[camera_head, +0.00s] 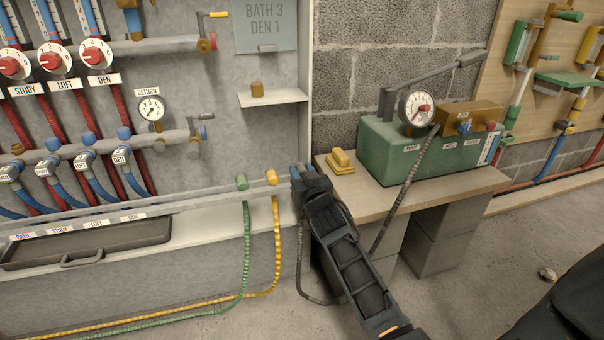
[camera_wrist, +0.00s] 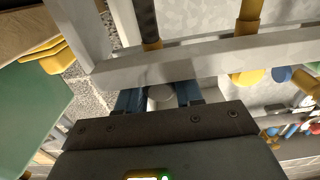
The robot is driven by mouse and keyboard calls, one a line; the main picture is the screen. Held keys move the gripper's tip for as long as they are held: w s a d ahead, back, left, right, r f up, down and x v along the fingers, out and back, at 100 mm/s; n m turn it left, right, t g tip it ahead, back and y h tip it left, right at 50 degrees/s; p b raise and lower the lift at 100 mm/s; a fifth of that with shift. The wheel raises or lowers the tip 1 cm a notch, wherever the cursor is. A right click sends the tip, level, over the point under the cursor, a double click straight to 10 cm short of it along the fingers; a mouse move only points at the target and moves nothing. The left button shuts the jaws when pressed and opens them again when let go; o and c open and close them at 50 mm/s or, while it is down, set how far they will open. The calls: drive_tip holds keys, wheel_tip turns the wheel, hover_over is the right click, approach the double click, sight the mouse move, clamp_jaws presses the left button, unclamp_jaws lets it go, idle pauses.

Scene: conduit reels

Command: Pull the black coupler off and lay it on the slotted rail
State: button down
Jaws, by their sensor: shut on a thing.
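My gripper (camera_head: 303,172) is at the right end of the pale slotted rail (camera_head: 205,196), with its blue fingers against the far-right place. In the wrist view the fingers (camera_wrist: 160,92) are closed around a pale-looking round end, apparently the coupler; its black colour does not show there. The black hose (camera_wrist: 149,22) with a yellow band comes out on the other side of the rail (camera_wrist: 200,58). In the head view the gripper hides the coupler.
A green pump box (camera_head: 400,150) with a gauge (camera_head: 416,109) stands on the bench (camera_head: 450,190) at right. A yellow object (camera_head: 341,162) lies at the bench's left. A dark tray (camera_head: 90,243) is below the rail. The black hose (camera_head: 405,188) runs from the pump.

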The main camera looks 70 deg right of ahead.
drive_tip(key=shift+f, duration=0.2)
idle(0.6)
drive_tip(key=shift+c, duration=1.7)
unclamp_jaws()
drive_tip(key=shift+a+b, duration=0.1)
drive_tip(key=shift+b, duration=0.2)
drive_tip(key=b+v, duration=0.1)
drive_tip(key=v, duration=0.6)
drive_tip(key=shift+b, duration=0.4)
